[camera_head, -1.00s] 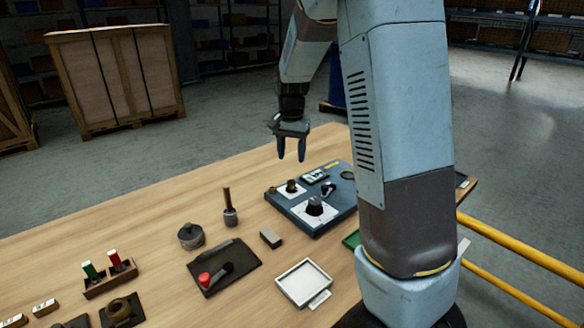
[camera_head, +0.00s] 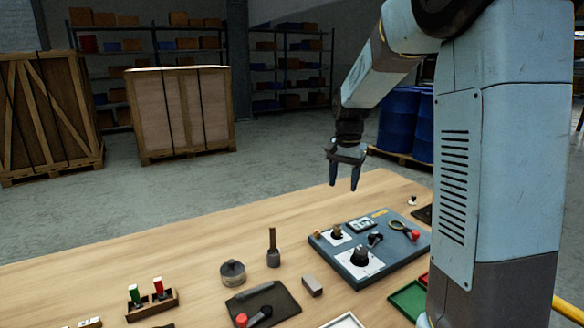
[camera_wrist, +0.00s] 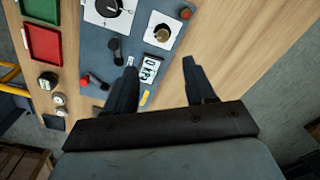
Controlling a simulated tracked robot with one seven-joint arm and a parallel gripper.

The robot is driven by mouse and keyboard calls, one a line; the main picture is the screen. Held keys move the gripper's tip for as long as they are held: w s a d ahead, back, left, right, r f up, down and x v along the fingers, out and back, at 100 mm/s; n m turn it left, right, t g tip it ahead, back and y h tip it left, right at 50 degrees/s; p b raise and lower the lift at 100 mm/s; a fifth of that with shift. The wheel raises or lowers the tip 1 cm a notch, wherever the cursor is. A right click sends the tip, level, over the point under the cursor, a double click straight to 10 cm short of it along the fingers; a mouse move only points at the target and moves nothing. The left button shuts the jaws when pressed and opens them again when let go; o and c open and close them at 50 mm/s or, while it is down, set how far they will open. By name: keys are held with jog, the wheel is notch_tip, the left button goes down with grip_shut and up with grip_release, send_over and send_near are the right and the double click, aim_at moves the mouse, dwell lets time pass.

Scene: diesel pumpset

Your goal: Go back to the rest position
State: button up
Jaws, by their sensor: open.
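My gripper (camera_head: 344,180) hangs from my arm above the far side of the wooden table (camera_head: 215,232), fingers pointing down, open and empty. It is apart from everything on the table. In the head view the blue-grey control panel (camera_head: 372,252) lies below and to the right of it, with a black knob, a brass-coloured fitting, levers and red knobs.
A rack with green and red handles (camera_head: 153,305), a lidded pot (camera_head: 232,272), a wooden-handled tool (camera_head: 273,248), a dark tray (camera_head: 262,306) and a green tray (camera_head: 408,300) are on the table. Wooden crates (camera_head: 180,110) and blue drums (camera_head: 402,122) stand behind on open floor.

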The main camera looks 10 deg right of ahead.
jog(key=s+r+n+t, duration=0.2)
jog(key=s+r+n, duration=0.1)
jog(key=s, duration=1.1)
jog(key=s+r+n+t, duration=0.3)
jog(key=s+r+n, duration=0.1)
jog(key=s, duration=1)
jog(key=shift+s+r, duration=0.35)
jog(key=shift+r, duration=0.1)
